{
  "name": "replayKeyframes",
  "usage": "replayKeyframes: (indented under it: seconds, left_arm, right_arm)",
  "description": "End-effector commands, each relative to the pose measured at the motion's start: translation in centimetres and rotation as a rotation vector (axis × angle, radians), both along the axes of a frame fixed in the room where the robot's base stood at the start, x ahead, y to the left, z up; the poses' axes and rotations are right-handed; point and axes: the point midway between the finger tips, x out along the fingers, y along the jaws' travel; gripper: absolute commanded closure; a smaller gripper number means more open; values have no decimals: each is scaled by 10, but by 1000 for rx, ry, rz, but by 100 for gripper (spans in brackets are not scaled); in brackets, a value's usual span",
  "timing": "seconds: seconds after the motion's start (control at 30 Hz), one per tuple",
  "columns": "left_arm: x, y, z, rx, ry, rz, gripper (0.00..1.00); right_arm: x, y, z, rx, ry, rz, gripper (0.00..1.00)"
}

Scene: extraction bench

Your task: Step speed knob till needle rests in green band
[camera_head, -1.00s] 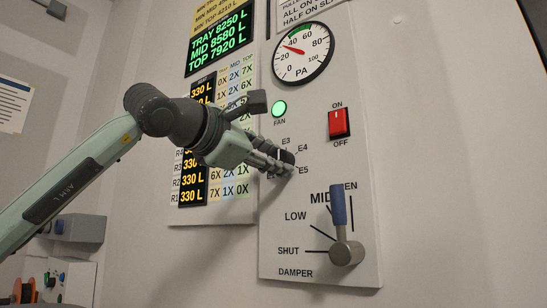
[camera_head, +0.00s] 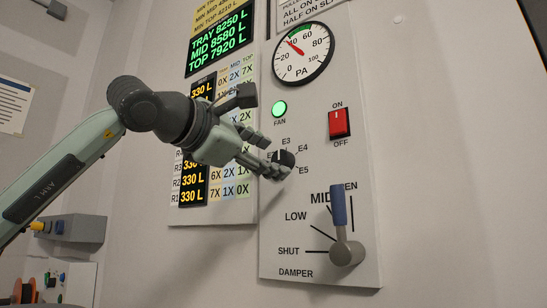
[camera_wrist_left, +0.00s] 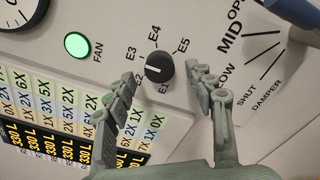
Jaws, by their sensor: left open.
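The dark round speed knob (camera_head: 287,157) is on the wall panel, ringed by E labels. In the left wrist view the knob (camera_wrist_left: 159,68) has a white mark on its left side, toward E2 and E3; I cannot tell which exactly. My left gripper (camera_head: 273,157) is open, its fingers apart and pulled slightly back from the knob. In the wrist view its fingertips (camera_wrist_left: 160,76) show on either side of the knob with gaps. The PA gauge (camera_head: 305,62) has a red needle pointing near 40, around the lower edge of the green band (camera_head: 300,32). My right gripper is out of view.
The lit green FAN lamp (camera_head: 279,109) is above the knob. The red ON/OFF switch (camera_head: 339,123) is to the right. The damper lever (camera_head: 340,208) with its blue handle stands upright below right. A number board (camera_head: 231,180) is behind my left wrist.

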Motion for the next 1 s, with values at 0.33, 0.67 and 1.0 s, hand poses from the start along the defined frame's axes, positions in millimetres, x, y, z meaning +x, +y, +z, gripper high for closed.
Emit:
replayKeyframes:
  seconds: [0.33,0.67,1.0]
  left_arm:
    - [-59,44,1,0,-3,3,45]
    - [-81,59,0,-1,-1,0,45]
    - [-81,59,0,0,-1,1,45]
  right_arm:
    - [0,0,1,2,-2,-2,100]
    - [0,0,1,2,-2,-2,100]
    - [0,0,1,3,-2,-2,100]
